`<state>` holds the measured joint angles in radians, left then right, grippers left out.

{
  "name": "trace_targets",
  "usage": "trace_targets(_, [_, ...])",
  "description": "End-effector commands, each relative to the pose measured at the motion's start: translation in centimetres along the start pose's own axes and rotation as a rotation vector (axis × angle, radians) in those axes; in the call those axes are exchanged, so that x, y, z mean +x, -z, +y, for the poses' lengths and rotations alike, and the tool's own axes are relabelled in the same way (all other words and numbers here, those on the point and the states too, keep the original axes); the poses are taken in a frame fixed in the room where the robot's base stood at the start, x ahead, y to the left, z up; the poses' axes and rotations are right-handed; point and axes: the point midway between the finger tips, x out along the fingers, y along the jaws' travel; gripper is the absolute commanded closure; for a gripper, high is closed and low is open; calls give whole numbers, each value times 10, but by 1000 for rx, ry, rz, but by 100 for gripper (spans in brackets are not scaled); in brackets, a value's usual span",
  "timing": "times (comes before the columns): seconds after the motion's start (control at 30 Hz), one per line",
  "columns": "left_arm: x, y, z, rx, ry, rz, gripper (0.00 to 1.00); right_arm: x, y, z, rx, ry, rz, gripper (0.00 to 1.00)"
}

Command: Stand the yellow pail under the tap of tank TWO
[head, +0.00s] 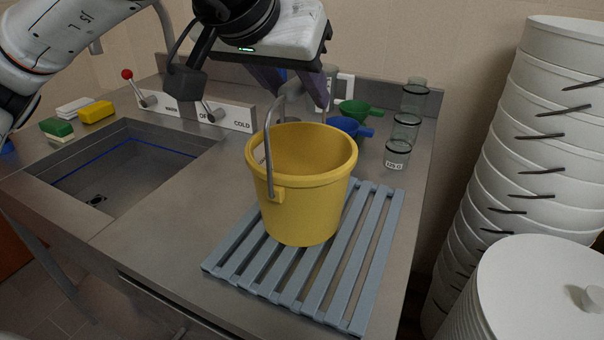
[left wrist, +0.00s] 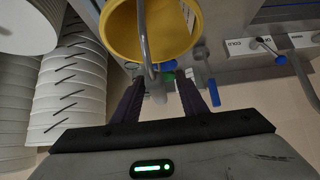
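The yellow pail (head: 305,205) stands upright and looks empty on a blue-grey slatted rack (head: 345,285) on the steel counter. Its grey handle (head: 268,150) is raised. My left gripper (head: 290,88) is above the pail, pointing down at the top of the handle. In the left wrist view the pail (left wrist: 190,48) is at the top, and its handle (left wrist: 143,40) reaches down to between the spread fingers of my left gripper (left wrist: 168,95). The fingers look apart, not closed on it. My right gripper is not in view. Tank TWO and its tap are not seen.
A sink (head: 130,165) is at left, with sponges (head: 95,111) behind it. A lever panel (head: 225,113) marked COLD stands behind. Blue (head: 345,126) and green (head: 358,111) scoops and glass jars (head: 398,153) are behind the pail. Stacked white buckets (head: 535,130) are at right.

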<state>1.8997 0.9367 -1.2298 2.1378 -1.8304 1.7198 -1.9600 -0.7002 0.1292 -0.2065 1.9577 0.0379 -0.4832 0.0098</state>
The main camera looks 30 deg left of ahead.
Motion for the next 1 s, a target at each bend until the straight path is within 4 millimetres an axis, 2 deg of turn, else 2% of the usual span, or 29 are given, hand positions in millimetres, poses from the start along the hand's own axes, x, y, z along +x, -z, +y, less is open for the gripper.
trace_targets(0.23, [35,3,3,0,0,-3,61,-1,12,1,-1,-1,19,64])
trace_targets(0.53, [41,3,3,1,-1,-1,61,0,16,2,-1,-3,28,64])
trace_targets(0.77, [41,3,3,1,0,-1,98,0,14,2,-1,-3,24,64])
trace_targets(1.0, [40,4,3,0,-1,1,100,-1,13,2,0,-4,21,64])
